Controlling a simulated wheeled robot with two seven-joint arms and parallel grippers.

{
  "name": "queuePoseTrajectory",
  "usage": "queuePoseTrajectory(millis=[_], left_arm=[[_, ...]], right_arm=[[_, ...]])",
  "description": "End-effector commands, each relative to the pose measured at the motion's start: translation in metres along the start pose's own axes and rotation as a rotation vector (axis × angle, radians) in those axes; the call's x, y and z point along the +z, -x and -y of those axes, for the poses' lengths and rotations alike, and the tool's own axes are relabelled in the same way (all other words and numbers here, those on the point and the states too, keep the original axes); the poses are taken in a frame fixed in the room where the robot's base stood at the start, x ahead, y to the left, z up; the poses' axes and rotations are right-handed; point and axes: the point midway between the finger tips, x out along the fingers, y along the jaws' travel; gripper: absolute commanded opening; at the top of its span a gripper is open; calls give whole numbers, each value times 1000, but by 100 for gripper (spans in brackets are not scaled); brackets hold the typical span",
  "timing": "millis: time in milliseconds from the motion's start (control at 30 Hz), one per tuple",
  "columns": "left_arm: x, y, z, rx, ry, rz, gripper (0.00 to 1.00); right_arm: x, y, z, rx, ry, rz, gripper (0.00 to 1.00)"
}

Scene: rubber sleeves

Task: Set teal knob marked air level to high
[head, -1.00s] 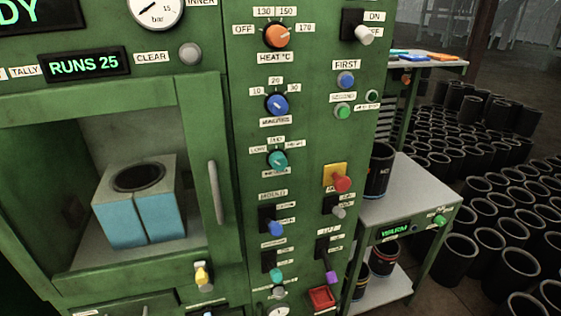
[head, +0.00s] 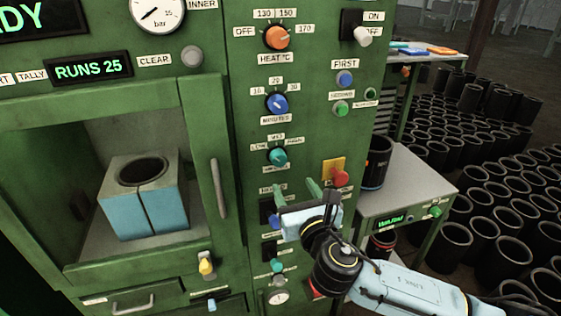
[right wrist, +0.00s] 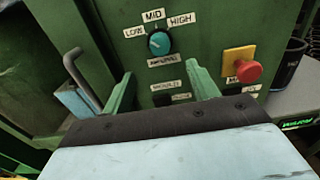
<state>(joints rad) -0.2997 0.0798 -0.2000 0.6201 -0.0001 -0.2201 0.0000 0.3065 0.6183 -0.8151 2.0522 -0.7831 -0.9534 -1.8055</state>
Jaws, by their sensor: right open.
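The teal knob (head: 278,156) sits on the green panel below the blue minutes knob. It also shows in the right wrist view (right wrist: 158,43), under the LOW, MID and HIGH labels. Its pointer is too small for me to be sure of its setting. My right gripper (head: 296,190) is open and empty, just below the knob in the head view. In the right wrist view its green fingers (right wrist: 158,76) stand apart, with the knob above the gap between them. They do not appear to touch the knob. My left gripper is not in view.
A red button on a yellow plate (head: 336,168) is close to the right of my gripper. The orange heat knob (head: 277,36) and blue minutes knob (head: 277,103) are above. A door handle (head: 217,188) stands out on the left. A side table (head: 420,178) is at right.

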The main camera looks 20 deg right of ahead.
Motion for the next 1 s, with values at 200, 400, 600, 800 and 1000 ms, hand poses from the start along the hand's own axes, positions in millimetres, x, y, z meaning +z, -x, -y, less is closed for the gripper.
queuePoseTrajectory(millis=[200,400,600,800,1000], left_arm=[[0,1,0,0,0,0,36],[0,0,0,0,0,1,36],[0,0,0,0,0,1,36],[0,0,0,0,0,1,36],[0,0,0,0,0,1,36]], right_arm=[[1,-48,0,-3,-3,0,59],[0,-85,0,-2,-4,-1,59],[0,-106,0,0,-5,-2,59],[-1,-113,0,0,-5,-3,59],[-1,-113,0,0,-5,-3,59]])
